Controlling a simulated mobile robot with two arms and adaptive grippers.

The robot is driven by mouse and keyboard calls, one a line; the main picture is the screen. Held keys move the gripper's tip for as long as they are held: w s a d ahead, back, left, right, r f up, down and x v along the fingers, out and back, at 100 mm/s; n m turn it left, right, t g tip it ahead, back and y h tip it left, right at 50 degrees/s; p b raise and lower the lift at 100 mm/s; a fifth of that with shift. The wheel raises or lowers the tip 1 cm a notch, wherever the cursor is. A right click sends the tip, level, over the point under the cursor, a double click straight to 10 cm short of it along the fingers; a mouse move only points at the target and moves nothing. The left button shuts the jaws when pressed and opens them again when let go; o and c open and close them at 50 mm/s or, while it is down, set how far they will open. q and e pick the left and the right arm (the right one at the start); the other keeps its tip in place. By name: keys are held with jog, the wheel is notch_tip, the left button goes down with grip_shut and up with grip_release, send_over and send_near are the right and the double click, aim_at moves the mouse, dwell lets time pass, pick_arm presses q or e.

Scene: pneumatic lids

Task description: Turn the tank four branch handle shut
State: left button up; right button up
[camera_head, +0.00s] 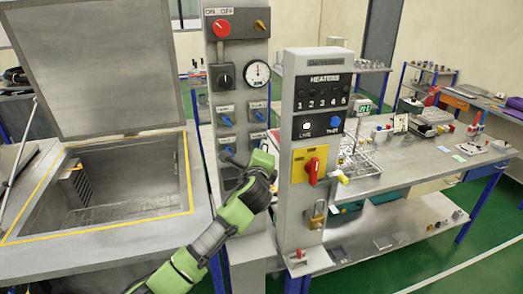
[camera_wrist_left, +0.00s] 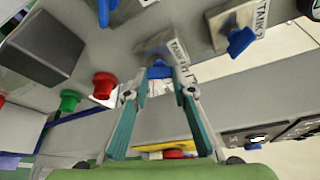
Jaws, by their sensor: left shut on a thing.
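My left gripper (camera_wrist_left: 158,78) is shut on a blue branch handle (camera_wrist_left: 158,71) on the grey valve panel. A plate marked TANK (camera_wrist_left: 168,46) sits behind this handle; its number is hard to read. In the head view the green hand of my left arm (camera_head: 262,160) reaches the lower right of the blue handles and largely covers it. Other blue handles show at the upper left (camera_head: 225,121), upper right (camera_head: 260,116) and lower left (camera_head: 229,152). My right gripper is not in view.
The grey panel post (camera_head: 214,170) carries a red ON/OFF knob (camera_head: 222,28) and a gauge (camera_head: 257,73). A heaters post (camera_head: 296,215) with a red switch (camera_head: 313,170) stands close on the right. An open-lidded tank (camera_head: 110,200) is on the left.

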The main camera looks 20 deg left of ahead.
pick_arm(q)
jog(key=shift+w+a+r+m+g+y, duration=0.15)
jog(key=shift+m+g, duration=0.1)
jog(key=shift+m, duration=0.3)
jog(key=shift+s+d+r+m+g+y, duration=0.1)
jog(key=shift+m+g+y, duration=0.15)
jog(key=shift+m, duration=0.25)
jog(key=shift+w+a+r+m+g+y, duration=0.1)
jog(key=shift+m+g, duration=0.2)
jog(key=shift+m, duration=0.25)
jog(key=o, duration=1.1)
jog(key=shift+f, duration=0.15)
jog(key=v, duration=1.2)
